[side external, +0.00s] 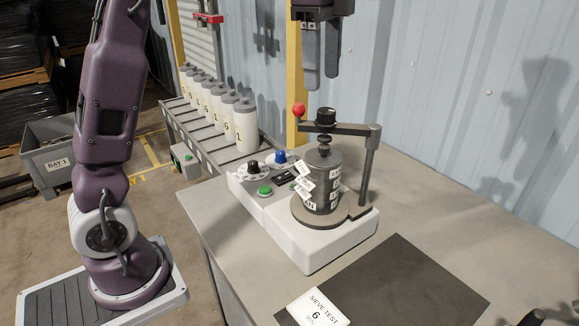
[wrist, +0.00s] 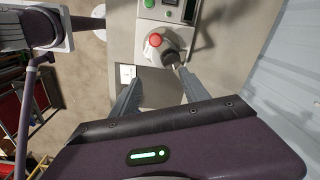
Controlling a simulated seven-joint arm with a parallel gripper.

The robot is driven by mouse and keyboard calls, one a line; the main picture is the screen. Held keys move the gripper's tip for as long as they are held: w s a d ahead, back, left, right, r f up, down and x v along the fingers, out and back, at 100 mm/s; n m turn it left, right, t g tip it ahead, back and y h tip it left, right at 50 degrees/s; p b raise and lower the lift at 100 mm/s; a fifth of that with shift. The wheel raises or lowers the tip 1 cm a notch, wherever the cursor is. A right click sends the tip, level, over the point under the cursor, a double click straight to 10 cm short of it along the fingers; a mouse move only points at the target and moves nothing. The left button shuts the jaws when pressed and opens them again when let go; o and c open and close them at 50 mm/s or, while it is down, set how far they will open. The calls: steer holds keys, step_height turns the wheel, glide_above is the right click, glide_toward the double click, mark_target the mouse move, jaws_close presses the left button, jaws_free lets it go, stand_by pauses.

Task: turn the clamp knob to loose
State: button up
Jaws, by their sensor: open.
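The sieve shaker (side external: 320,239) stands on the bench with a stack of dark sieves (side external: 322,187) on its round plate. A clamp arm (side external: 350,129) on a post crosses above the stack. The black clamp knob (side external: 326,117) sits on this arm, and a red ball (side external: 299,110) is at the arm's left end. In the wrist view the red ball (wrist: 156,40) is clear, while the dark knob (wrist: 170,57) is small and partly hidden near the right finger. My gripper (side external: 322,83) points down above the knob, open and empty, apart from it. Its fingers also show in the wrist view (wrist: 158,74).
The shaker's panel carries a black dial (side external: 253,167), a blue dial (side external: 280,157) and a green button (side external: 264,191). White bottles (side external: 245,126) line a rack behind. A dark mat (side external: 400,285) and a sieve test card (side external: 314,305) lie in front.

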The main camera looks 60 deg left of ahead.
steer(key=s+d+f+n+t, duration=0.1)
steer(key=s+f+n+t, duration=0.2)
steer(key=s, duration=0.5)
steer(key=s+d+f+n, duration=0.1)
steer(key=s+f+n, duration=0.3)
steer(key=s+n, duration=0.25)
steer(key=s+f+n+t, duration=0.2)
steer(key=s+f+n, duration=0.15)
steer(key=s, duration=0.45)
steer(key=w+a+r+n, duration=0.1)
steer(key=w+a+r, duration=0.2)
steer(key=w, duration=0.4)
steer(key=w+a+r, duration=0.2)
steer(key=w+r, duration=0.1)
steer(key=w, duration=0.4)
steer(key=g, duration=0.5)
glide_above(287, 173)
steer(key=d, duration=0.1)
step_height(287, 173, down, 15)
steer(key=shift+g, duration=0.9)
steer(key=f, duration=0.7)
steer(key=a+f, duration=0.1)
steer(key=f, duration=0.2)
steer(key=shift+f, duration=0.35)
steer(key=shift+w+d+f+g, duration=0.1)
steer(key=shift+w+g, duration=0.1)
steer(key=shift+g, duration=0.55)
steer(key=shift+w+f+g, duration=0.1)
steer(key=shift+w+g, duration=0.1)
steer(key=shift+g, duration=0.55)
